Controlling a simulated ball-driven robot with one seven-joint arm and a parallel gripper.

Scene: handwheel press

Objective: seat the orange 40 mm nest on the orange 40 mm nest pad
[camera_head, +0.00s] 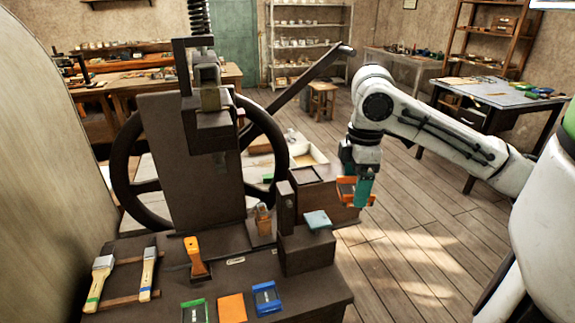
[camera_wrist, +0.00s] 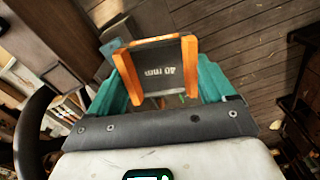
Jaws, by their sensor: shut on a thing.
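The orange 40 mm nest (camera_wrist: 188,66) is in my gripper (camera_wrist: 163,82). Its dark face reads "40 mm" between two orange side walls in the wrist view, and the teal fingers are shut on its sides. In the head view the nest (camera_head: 347,194) shows as orange edges around my teal gripper (camera_head: 357,190), which hangs over the floor beside the press, right of its bench. A flat, bare orange square (camera_head: 232,308), which looks like the orange pad, lies at the bench's front edge. My gripper is well to the right of it and apart.
A green nest (camera_head: 195,311) and a blue nest (camera_head: 266,299) flank the orange square closely.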

